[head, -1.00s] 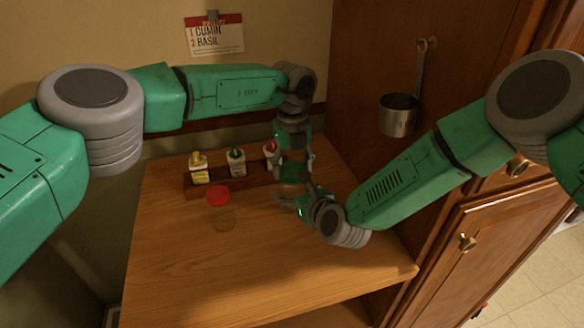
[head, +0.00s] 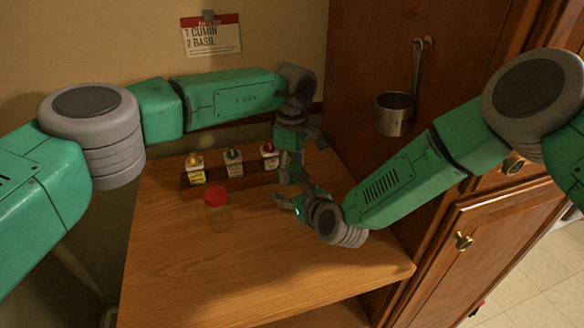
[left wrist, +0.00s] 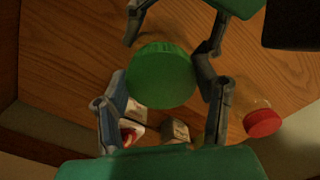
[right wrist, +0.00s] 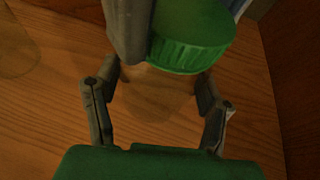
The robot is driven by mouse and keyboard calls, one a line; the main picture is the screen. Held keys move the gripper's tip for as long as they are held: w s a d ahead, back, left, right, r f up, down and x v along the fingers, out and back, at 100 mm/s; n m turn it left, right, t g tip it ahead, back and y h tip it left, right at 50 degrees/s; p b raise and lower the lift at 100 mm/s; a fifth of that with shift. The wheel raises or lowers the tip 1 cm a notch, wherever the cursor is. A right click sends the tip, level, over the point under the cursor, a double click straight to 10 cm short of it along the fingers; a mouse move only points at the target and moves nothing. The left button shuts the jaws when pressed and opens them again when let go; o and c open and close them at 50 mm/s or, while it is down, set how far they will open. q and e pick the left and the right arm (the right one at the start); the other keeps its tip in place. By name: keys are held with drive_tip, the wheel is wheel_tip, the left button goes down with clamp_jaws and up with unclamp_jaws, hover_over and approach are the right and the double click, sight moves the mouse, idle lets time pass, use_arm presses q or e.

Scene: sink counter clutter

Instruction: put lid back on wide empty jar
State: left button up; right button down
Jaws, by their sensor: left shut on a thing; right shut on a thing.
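The green lid (left wrist: 160,75) is between the fingers of my left gripper (left wrist: 163,82), which is shut on it. The wide clear jar (right wrist: 155,82) is faint between the fingers of my right gripper (right wrist: 158,88), which is shut on it. In the right wrist view the green lid (right wrist: 190,35) is right over the jar's top; I cannot tell whether it is seated. In the head view my left gripper (head: 290,168) is above my right gripper (head: 290,198), and they mostly hide the jar and lid.
A small clear jar with a red lid (head: 217,195) stands on the wooden counter (head: 230,270), left of my grippers. A rack (head: 215,180) of three spice containers is behind. A metal cup (head: 394,115) hangs on the cabinet side at right. The front counter is clear.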

use_arm(q)
drive_tip(key=m, duration=0.4)
drive_tip(key=shift+w+a+m, duration=0.1)
drive_tip(key=shift+a+m, duration=0.05)
drive_tip(key=shift+m, duration=0.15)
use_arm(e)
drive_tip(key=shift+s+a+f, duration=0.1)
drive_tip(key=shift+s+a, duration=0.25)
drive_tip(key=shift+a, duration=0.05)
use_arm(q)
drive_tip(key=m, duration=0.3)
drive_tip(key=o, duration=1.4)
drive_tip(key=shift+s, duration=0.2)
use_arm(e)
drive_tip(key=shift+d, duration=0.1)
drive_tip(key=shift+w, duration=0.1)
use_arm(q)
drive_tip(key=shift+r, duration=0.25)
use_arm(e)
drive_tip(key=shift+d, duration=0.1)
drive_tip(key=shift+w+d, duration=0.1)
drive_tip(key=shift+d, duration=0.05)
use_arm(q)
wheel_tip(320, 180, up, 11)
drive_tip(key=shift+r, duration=0.2)
